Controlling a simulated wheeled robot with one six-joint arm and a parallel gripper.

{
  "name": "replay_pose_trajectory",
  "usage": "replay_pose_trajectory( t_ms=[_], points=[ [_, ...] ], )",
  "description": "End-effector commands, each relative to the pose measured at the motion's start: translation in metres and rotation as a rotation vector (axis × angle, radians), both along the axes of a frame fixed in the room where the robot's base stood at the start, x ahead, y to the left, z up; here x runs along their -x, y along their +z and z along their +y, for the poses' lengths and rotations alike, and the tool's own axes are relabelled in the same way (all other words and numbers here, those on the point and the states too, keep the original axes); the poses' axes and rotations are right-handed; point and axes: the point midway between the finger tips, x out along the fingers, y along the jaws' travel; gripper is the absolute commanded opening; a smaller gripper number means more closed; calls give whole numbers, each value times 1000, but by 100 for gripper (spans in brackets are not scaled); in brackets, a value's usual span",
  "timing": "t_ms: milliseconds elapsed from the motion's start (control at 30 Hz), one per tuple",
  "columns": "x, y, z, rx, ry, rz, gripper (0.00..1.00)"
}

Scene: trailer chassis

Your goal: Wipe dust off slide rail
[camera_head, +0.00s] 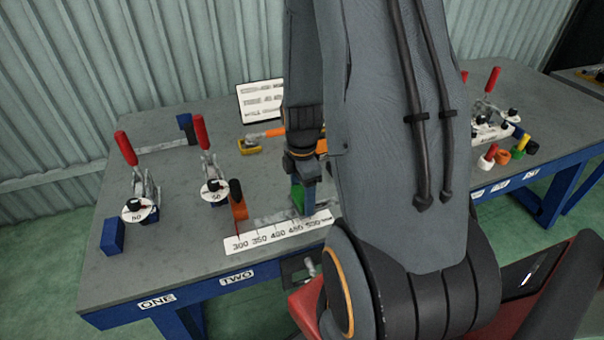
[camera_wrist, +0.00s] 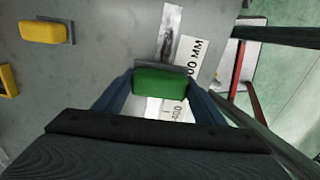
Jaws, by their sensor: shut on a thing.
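My gripper (camera_head: 308,190) is shut on a green block (camera_wrist: 160,83), with one dark blue finger on each side of it in the wrist view. The block also shows in the head view (camera_head: 297,198), upright at the right part of the slide rail. The slide rail (camera_head: 268,217) is a grey metal strip behind a white number scale (camera_head: 278,231). In the wrist view the rail (camera_wrist: 170,32) has dark smudges on a pale surface. A thin grey plate borders the block's far side. Whether the block touches the rail is unclear. My arm hides part of the bench.
An orange upright piece with a dark handle (camera_head: 237,200) stands at the rail's left end. Two red-handled clamps (camera_head: 206,160) (camera_head: 132,175) stand left. A yellow block (camera_wrist: 42,32) lies apart from my gripper. A white sign (camera_head: 260,100) stands behind.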

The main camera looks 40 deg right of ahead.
Motion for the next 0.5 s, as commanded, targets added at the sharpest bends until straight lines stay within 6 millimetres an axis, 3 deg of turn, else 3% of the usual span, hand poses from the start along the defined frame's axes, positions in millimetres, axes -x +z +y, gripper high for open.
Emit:
replay_pose_trajectory(
  t_ms=[500],
  points=[
    [-1, 50, 2, 0, 6, -2, 39]
  ],
)
